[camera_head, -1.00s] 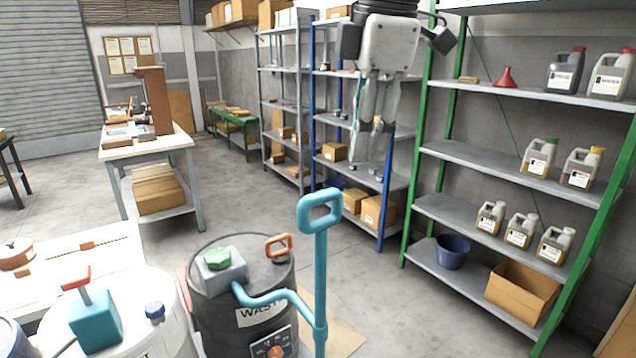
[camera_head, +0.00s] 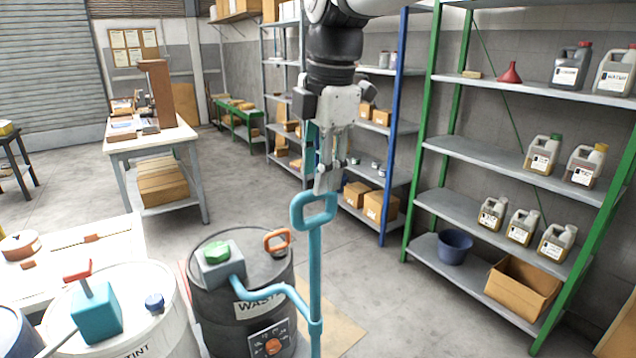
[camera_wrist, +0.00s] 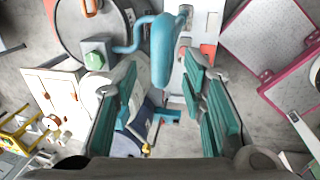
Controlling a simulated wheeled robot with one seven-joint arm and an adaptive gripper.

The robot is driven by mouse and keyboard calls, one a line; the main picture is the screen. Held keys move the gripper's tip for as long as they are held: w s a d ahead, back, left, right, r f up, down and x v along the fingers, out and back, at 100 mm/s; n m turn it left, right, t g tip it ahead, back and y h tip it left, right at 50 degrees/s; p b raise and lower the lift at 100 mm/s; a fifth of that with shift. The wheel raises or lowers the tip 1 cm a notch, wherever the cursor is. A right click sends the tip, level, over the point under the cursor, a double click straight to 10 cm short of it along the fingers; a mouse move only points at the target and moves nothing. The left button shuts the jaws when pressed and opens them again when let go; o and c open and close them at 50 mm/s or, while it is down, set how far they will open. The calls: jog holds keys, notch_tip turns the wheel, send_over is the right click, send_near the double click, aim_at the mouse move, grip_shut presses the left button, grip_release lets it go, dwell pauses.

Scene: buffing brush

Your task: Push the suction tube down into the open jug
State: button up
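The suction tube (camera_head: 317,265) is teal and upright, with a loop handle (camera_head: 300,212) on top and a bent side hose running to the black waste drum. My gripper (camera_head: 326,187) points down just above the loop, its fingertips overlapping the loop's top in the head view. In the wrist view my gripper (camera_wrist: 160,65) is open, with the teal handle (camera_wrist: 164,48) showing between or just beyond the fingertips. I cannot tell whether they touch it. The tube's lower end is cut off by the head view's bottom edge. I cannot identify the open jug in either view.
The black waste drum (camera_head: 209,307) stands left of the tube, with a white drum (camera_head: 150,325) further left. A green-post shelf (camera_head: 480,153) with several jugs stands at the right. The floor (camera_head: 400,290) between tube and shelf is mostly clear.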

jog(key=shift+w+a+f, duration=0.1)
jog(key=shift+w+f, duration=0.05)
jog(key=shift+f, duration=0.7)
jog(key=shift+w+a+f, duration=0.1)
jog(key=shift+w+f, duration=0.05)
jog(key=shift+f, duration=0.65)
grip_shut()
